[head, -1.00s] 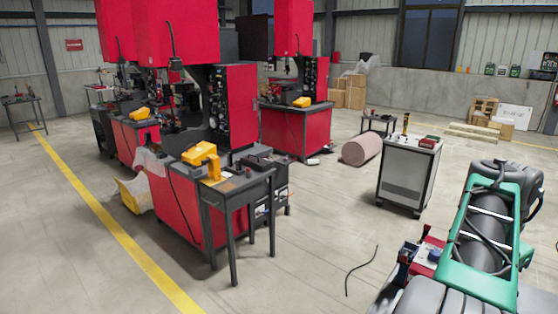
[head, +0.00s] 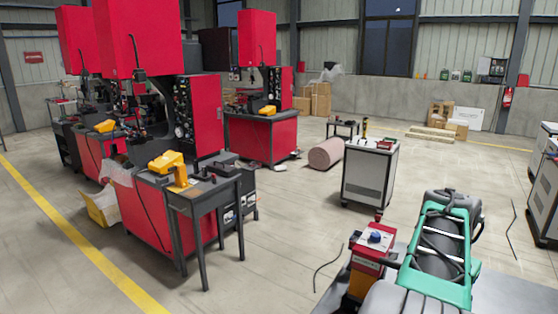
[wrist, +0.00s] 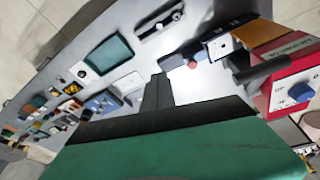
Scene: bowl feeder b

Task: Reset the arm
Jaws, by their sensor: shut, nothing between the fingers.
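My gripper shows in the wrist view (wrist: 158,92) as dark fingers held together, shut and empty. They point over a grey panel (wrist: 60,60) that carries a teal screen (wrist: 108,53) and several coloured buttons and switches. The fingers appear apart from the panel, though the gap is hard to judge. My arm shows folded at the lower right in the head view, with green and black links. The gripper itself cannot be made out there.
A red box with a blue knob (head: 375,240) stands just left of my arm; it also shows in the wrist view (wrist: 298,92). A white cart (head: 368,180) stands beyond it. Red machines (head: 205,115) and a dark table (head: 205,190) stand left. Open floor lies between.

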